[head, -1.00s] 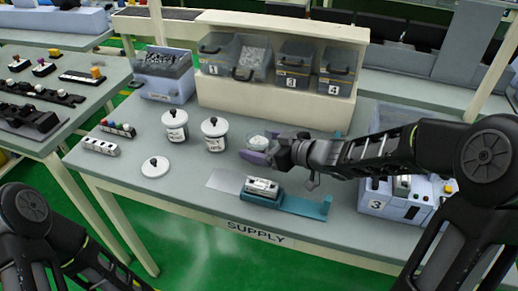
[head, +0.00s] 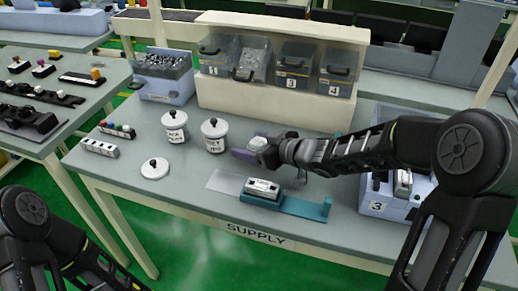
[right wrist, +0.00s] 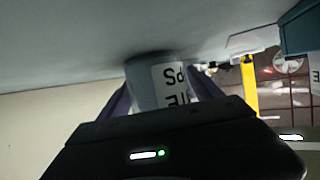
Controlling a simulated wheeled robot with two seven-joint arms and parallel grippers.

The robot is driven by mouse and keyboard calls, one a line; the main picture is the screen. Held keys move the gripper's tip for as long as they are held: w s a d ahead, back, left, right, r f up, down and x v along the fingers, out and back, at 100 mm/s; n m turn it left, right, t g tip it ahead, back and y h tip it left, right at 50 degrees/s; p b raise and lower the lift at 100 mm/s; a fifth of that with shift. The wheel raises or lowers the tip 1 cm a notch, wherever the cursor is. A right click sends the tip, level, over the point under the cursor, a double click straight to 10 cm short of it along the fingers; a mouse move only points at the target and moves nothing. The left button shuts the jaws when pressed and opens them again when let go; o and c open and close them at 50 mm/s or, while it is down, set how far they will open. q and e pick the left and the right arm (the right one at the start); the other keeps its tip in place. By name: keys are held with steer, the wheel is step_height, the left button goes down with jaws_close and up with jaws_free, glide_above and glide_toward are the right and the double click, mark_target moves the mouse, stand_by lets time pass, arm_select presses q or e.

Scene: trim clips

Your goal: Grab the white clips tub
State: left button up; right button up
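The white clips tub (right wrist: 145,88) shows upside down in the right wrist view, its label partly readable with letters like "PS" and "TE". In the head view it is the lidless tub (head: 258,142) right of two lidded tubs, mostly hidden by my right gripper. My right gripper (head: 246,153) is low at the table, with purple fingers on either side of the tub; it looks open, and I cannot tell whether the fingers touch the tub. The tub stands on the table. My left arm is at the lower left; its gripper is out of view.
Two lidded tubs (head: 174,127) (head: 215,134) stand close to the left of the gripper. A loose lid (head: 155,168) lies on the table (head: 190,195). A teal fixture (head: 300,207) with a clip part is in front; bin 3 (head: 385,198) stands right. Numbered bins are behind.

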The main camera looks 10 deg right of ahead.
jaws_close()
stand_by(0.6)
